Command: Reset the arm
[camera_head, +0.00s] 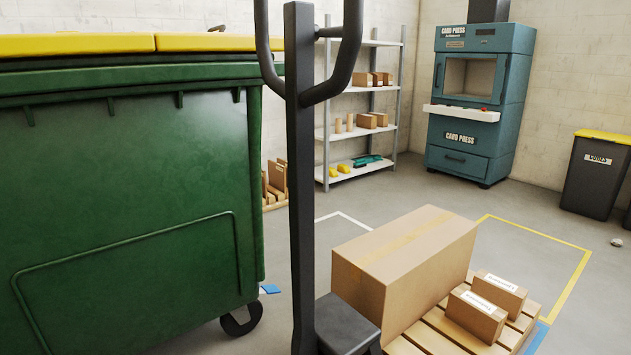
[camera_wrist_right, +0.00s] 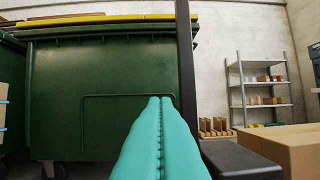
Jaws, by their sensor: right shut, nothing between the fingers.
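My right gripper (camera_wrist_right: 160,100) shows in the right wrist view as two teal fingers pressed together, with nothing between them. It points toward the green bin (camera_wrist_right: 105,85) and is apart from it as far as I can see. The black post (camera_wrist_right: 186,70) rises just right of the fingers. Neither of my arms shows in the head view, and my left gripper is in no view.
In the head view, the green bin (camera_head: 130,190) fills the left. A black pallet-truck handle (camera_head: 300,190) stands in the centre. A large carton (camera_head: 405,265) and two small boxes sit on a wooden pallet (camera_head: 430,335). Shelves (camera_head: 362,130) and a teal press (camera_head: 470,110) stand behind.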

